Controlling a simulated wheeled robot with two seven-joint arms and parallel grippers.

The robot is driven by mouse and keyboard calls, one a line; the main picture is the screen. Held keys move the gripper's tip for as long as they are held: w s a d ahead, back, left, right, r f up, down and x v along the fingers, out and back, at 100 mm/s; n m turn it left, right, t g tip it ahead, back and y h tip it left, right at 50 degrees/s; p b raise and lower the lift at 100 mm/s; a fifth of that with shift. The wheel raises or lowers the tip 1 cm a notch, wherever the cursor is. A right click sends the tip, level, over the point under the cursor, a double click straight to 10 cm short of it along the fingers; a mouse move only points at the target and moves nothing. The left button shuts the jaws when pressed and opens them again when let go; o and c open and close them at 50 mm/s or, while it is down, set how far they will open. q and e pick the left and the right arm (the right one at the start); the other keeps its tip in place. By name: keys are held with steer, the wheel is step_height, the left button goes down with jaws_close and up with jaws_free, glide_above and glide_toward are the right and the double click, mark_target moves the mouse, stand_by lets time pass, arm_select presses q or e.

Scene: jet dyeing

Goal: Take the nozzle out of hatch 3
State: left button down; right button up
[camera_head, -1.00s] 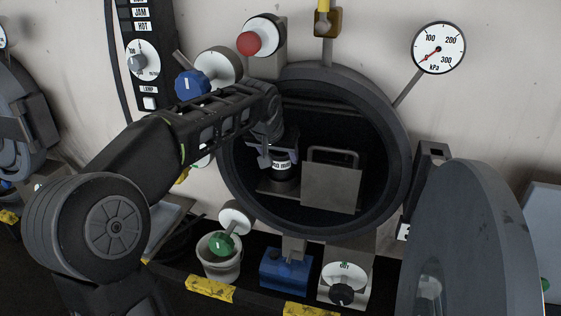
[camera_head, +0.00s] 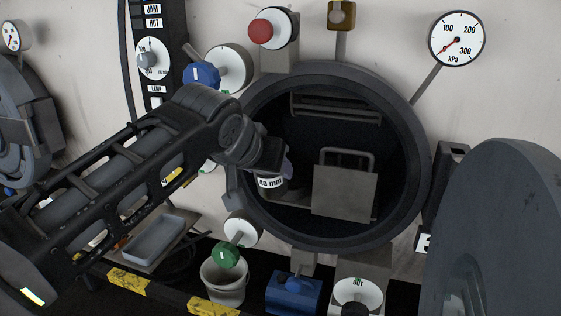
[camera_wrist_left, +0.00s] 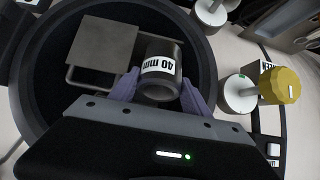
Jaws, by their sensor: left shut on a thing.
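The nozzle (camera_head: 271,186) is a dark grey cylinder with a white "40 mm" label. My left gripper (camera_head: 274,170) is shut on it at the left side of the open round hatch (camera_head: 418,165). In the left wrist view the nozzle (camera_wrist_left: 160,88) stands between the two purple-grey fingers of the gripper (camera_wrist_left: 160,94), in front of the hatch opening. My arm and wrist hide part of the nozzle and the left rim in the head view. The hatch number is not readable. My right gripper is not in view.
A flat grey plate with a bar handle (camera_head: 344,190) stands inside the hatch. The thick open door (camera_head: 495,230) is at the right. A blue valve (camera_head: 202,75), a green valve (camera_head: 226,254) and a bucket (camera_head: 224,283) lie near my arm. A pressure gauge (camera_head: 457,39) is above right.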

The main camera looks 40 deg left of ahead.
mark_target(265, 185)
arm_select(q)
steer(key=s, duration=0.1)
steer(key=s+d, duration=0.1)
steer(key=s, duration=0.1)
steer(key=s+b, duration=0.1)
steer(key=shift+s+d, duration=0.3)
steer(key=shift+s, duration=0.05)
steer(key=s+g+p, duration=0.1)
steer(key=s+d+r+g+p, duration=0.1)
steer(key=s, duration=0.1)
steer(key=s+r+g+h+p, duration=0.1)
steer(key=shift+s+d, duration=0.15)
steer(key=shift+d, duration=0.15)
stand_by(1.4)
